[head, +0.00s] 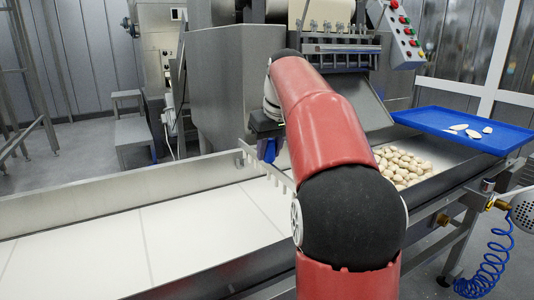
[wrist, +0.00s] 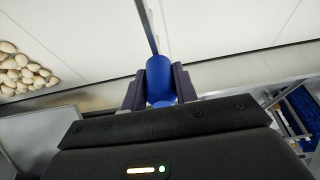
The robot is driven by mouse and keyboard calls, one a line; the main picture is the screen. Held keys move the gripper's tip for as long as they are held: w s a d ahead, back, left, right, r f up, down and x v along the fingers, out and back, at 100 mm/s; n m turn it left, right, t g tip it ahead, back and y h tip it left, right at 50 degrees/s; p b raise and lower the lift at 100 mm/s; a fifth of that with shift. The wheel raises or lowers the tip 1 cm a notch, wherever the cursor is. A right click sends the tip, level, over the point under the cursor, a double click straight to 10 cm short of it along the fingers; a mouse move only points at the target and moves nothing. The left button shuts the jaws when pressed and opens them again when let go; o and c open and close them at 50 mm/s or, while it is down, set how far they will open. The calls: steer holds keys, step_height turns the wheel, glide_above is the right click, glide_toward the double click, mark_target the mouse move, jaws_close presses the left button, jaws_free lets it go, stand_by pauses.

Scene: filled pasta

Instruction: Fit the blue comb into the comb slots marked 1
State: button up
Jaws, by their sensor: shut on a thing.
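My gripper (wrist: 160,88) is shut on the blue handle of the comb (wrist: 160,80) in the wrist view. A thin metal bar runs up from the handle. In the head view the comb's blue handle (head: 268,150) hangs under my gripper (head: 267,138), and its pale toothed bar slants above the conveyor, partly hidden by my red arm. The comb appears held clear of the white belt (head: 190,225). I cannot make out any slots marked 1; a metal rack with several upright fittings (head: 340,50) stands on the machine behind.
A pile of pasta (head: 402,166) lies on the conveyor right of my arm. A blue tray (head: 430,121) with several pale pieces stands at the right. A control panel (head: 397,30) hangs at the back right. The belt at left is clear between its metal side walls.

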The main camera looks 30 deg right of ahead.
mark_target(270, 172)
steer(key=shift+f+b, duration=1.55)
steer(key=shift+b, duration=0.25)
steer(key=shift+c, duration=0.5)
steer(key=shift+p, duration=0.7)
steer(key=shift+s, duration=0.2)
steer(key=shift+w+g+p, duration=0.1)
steer(key=shift+g+p, duration=0.3)
steer(key=shift+p, duration=0.95)
steer(key=shift+f+b, duration=0.95)
steer(key=shift+f, duration=1)
stand_by(0.9)
steer(key=o, duration=1.4)
steer(key=shift+r, duration=0.15)
